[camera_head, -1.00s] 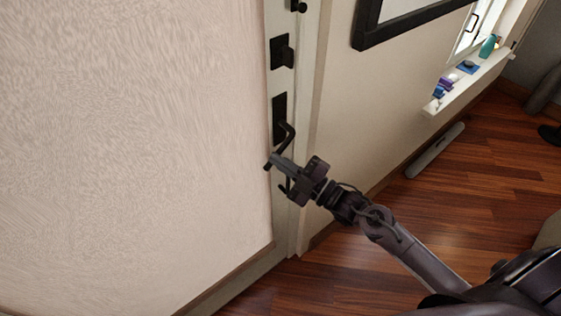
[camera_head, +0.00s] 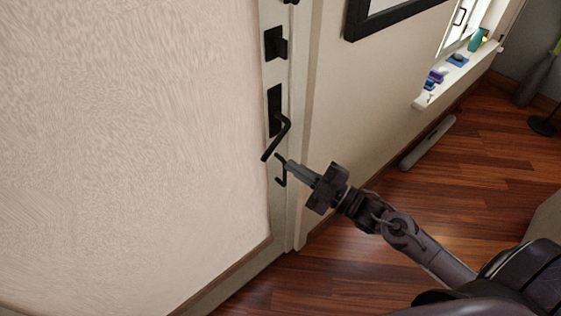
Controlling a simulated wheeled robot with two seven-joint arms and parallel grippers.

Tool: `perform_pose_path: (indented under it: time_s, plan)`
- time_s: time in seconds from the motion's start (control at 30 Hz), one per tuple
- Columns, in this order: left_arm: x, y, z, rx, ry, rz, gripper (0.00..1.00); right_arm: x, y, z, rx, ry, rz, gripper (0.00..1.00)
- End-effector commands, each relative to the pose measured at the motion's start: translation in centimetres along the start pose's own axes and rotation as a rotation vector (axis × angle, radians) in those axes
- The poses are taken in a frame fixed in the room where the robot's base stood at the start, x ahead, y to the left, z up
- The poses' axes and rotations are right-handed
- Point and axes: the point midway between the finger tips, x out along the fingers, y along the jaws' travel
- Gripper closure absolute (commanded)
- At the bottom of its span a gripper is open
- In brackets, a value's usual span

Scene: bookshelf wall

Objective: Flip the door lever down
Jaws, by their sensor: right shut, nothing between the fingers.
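The black door lever (camera_head: 275,138) sticks out from a dark plate (camera_head: 274,108) on the narrow pale door at the picture's middle. It slants down and to the left from its pivot. My right gripper (camera_head: 289,165) is shut and empty, just right of and a little below the lever's free end, seemingly apart from it. A dark hook-shaped piece (camera_head: 282,176) shows below the lever, close by my right fingertips; I cannot tell whether it is a shadow. My left gripper is not in view.
A dark latch (camera_head: 274,44) sits above the lever. A broad pale wall (camera_head: 130,140) fills the left. A black frame (camera_head: 375,22) hangs at the right, and a window sill (camera_head: 455,75) holds small objects. The wooden floor (camera_head: 470,190) is mostly clear at right.

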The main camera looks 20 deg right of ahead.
Motion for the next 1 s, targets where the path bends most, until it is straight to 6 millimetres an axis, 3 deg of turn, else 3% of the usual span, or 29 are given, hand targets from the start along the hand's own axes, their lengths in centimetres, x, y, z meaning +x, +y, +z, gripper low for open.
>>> perform_pose_path:
  time_s: [0.1, 0.23, 0.8, 0.9, 1.0]
  plan:
    - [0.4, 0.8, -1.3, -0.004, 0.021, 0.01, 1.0, -1.5, -0.2, 0.0, 0.001, -0.001, -0.002, 1.0]
    - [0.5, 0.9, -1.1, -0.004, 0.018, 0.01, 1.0, -2.1, -0.1, 0.0, 0.0, 0.0, 0.0, 1.0]
    - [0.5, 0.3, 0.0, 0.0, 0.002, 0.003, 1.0, -2.3, -0.1, 0.0, 0.001, -0.001, 0.0, 1.0]
    - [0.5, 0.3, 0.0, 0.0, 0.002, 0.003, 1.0, -2.7, -0.7, 1.2, 0.017, -0.038, -0.002, 1.0]
    - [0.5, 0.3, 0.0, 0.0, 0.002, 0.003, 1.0, -4.1, -2.6, 4.7, 0.07, -0.149, -0.01, 1.0]
